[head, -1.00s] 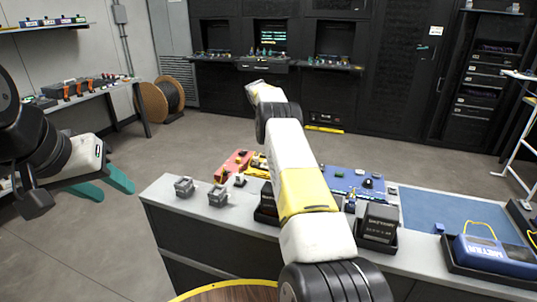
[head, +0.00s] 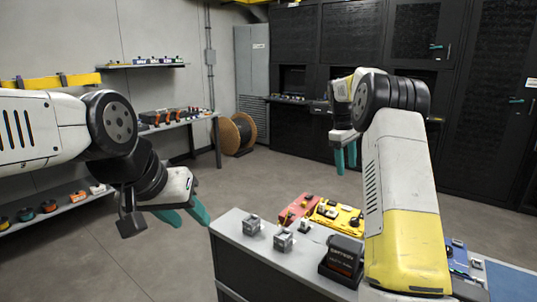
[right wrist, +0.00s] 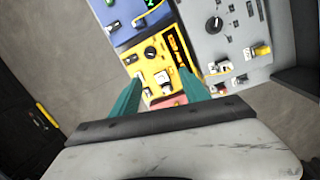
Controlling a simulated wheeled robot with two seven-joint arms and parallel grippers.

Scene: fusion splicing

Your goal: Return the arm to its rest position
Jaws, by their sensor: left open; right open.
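My left gripper (head: 188,214) is at the left in the head view, with teal fingers apart and nothing between them. It hangs beside the workbench, over the floor. My right gripper (head: 345,158) is raised behind the workbench in the head view, its teal fingers pointing down, open and empty. Its two fingers (right wrist: 165,98) also show apart in the right wrist view, above the bench items. My right arm (head: 400,190) crosses the right of the head view and hides part of the bench.
A cable spool (head: 236,133) stands on the floor near a side shelf (head: 185,124). The floor between is clear.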

